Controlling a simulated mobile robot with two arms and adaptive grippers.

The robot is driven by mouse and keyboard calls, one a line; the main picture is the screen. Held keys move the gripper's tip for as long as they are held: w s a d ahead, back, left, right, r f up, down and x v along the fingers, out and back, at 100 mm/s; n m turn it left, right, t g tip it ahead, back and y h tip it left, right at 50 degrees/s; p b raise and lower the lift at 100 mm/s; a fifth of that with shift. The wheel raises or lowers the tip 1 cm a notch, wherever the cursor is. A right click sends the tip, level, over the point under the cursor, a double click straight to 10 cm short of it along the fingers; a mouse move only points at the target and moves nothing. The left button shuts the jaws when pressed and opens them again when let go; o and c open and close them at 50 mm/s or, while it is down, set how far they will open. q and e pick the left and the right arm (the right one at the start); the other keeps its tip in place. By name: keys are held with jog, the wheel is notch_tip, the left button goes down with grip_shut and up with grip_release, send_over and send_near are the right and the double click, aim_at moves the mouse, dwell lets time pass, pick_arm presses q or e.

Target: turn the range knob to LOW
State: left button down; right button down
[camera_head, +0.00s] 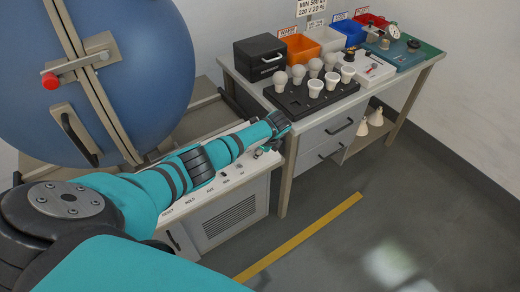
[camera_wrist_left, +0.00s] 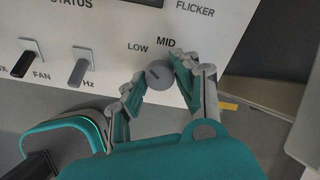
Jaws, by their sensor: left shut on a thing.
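The range knob (camera_wrist_left: 160,75) is a round grey knob on the white panel (camera_wrist_left: 112,22). It sits below the printed words LOW (camera_wrist_left: 138,47) and MID (camera_wrist_left: 166,42) in the left wrist view. A small dark mark shows on its face; I cannot tell which word it points to. My left gripper (camera_wrist_left: 158,80) is shut on the knob, with one finger on each side of it. In the head view my left gripper (camera_head: 277,124) is at the right end of the console and hides the knob. My right gripper is not in view.
The FAN lever (camera_wrist_left: 27,60) and the Hz lever (camera_wrist_left: 82,68) stand left of the knob. A large blue sphere (camera_head: 130,70) is behind my arm. The bench holds a black tray (camera_head: 300,105) of bulbs, a black box (camera_head: 260,55) and coloured bins. The floor is clear.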

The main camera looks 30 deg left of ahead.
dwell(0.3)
pick_arm(q)
jog(key=c, duration=1)
grip_release()
jog(key=v, duration=1.2)
